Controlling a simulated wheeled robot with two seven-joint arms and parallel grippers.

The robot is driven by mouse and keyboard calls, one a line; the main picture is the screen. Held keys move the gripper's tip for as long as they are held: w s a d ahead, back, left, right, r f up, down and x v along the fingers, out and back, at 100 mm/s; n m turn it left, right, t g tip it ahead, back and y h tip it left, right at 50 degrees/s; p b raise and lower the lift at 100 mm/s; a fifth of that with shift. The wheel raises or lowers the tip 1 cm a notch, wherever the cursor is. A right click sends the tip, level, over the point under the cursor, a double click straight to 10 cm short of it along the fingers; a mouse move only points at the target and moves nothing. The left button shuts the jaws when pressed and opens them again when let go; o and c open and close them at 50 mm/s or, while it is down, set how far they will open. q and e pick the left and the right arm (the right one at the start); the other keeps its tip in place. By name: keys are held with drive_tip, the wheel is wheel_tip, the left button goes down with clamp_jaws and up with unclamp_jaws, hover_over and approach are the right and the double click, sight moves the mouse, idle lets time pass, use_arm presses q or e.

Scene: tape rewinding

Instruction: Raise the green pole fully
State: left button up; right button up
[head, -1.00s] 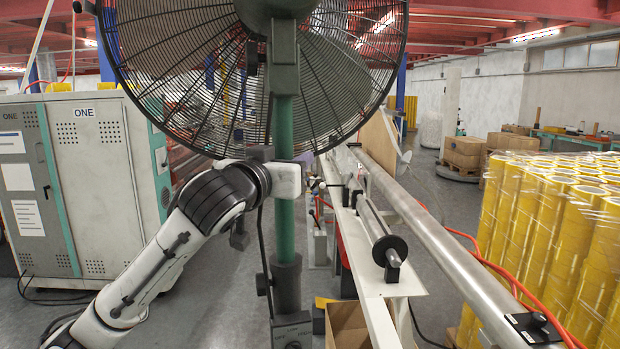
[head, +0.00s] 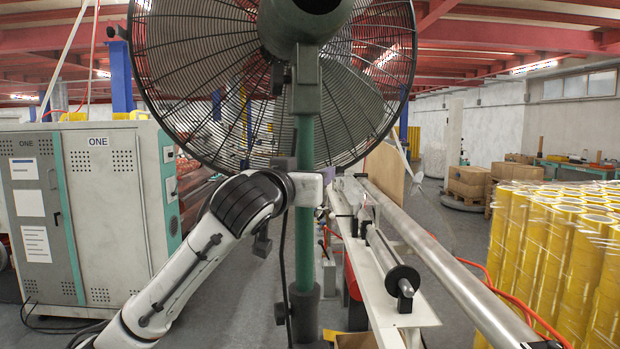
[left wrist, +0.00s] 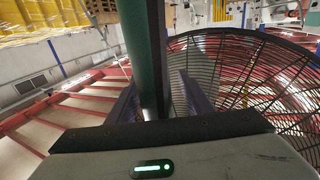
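The green pole (head: 304,240) stands upright in the middle of the head view. It comes out of a dark sleeve (head: 304,308) and carries the large black fan (head: 200,70) at its top. My left gripper (head: 302,178) is at the pole just below the fan's bracket. In the left wrist view the pole (left wrist: 142,50) runs between the two fingers of my left gripper (left wrist: 157,95), which look closed around it. The contact itself is partly hidden by the gripper body. My right gripper is not in view.
A grey cabinet (head: 105,215) stands at the left. A white rail machine with a roller (head: 395,265) and a long metal tube (head: 450,270) lies close to the right of the pole. Yellow tape rolls (head: 560,250) are stacked at the far right.

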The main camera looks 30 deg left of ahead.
use_arm(q)
drive_tip(key=shift+d+f, duration=0.1)
drive_tip(key=shift+f, duration=0.05)
drive_tip(key=b+v, duration=0.2)
drive_tip(key=v, duration=0.8)
drive_tip(key=shift+s, duration=0.1)
idle(0.3)
